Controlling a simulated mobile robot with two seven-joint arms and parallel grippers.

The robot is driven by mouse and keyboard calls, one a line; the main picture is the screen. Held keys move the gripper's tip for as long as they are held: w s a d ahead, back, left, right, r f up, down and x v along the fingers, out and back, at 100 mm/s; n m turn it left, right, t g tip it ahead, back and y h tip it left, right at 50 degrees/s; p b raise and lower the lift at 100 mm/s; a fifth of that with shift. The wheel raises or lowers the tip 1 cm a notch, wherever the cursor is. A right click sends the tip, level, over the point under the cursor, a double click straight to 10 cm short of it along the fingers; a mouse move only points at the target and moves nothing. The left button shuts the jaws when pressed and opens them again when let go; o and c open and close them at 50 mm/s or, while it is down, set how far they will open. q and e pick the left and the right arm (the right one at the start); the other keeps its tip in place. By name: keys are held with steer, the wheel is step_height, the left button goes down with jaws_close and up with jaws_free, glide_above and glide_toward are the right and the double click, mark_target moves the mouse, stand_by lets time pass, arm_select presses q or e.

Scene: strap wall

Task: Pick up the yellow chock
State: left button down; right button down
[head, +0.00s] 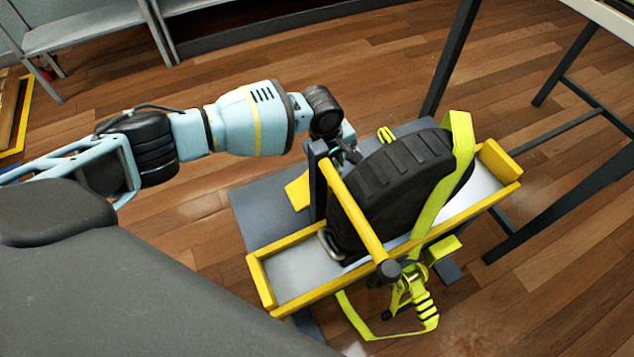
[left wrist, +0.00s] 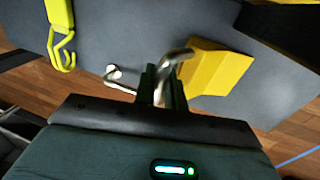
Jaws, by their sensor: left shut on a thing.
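The yellow chock (left wrist: 218,68) is a wedge-shaped block on the grey plate in the left wrist view. In the head view the chock (head: 298,191) shows partly, left of the black wheel and behind a dark post. My left gripper (left wrist: 163,84) is shut on a bent metal rod (left wrist: 178,56) that reaches the chock's left side and looks like its handle. In the head view my left gripper (head: 345,150) is partly hidden by the post, beside the wheel. I cannot tell whether the chock is clear of the plate. My right gripper is in neither view.
The black wheel (head: 400,185) stands in a yellow-edged tray (head: 295,281), with a yellow-green strap (head: 440,195) over it. A yellow bar (head: 352,208) crosses in front. A yellow-green hook (left wrist: 62,45) and another metal rod (left wrist: 121,84) are near the fingers.

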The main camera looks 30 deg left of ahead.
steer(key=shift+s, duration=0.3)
arm_select(q)
steer(key=shift+r, duration=0.1)
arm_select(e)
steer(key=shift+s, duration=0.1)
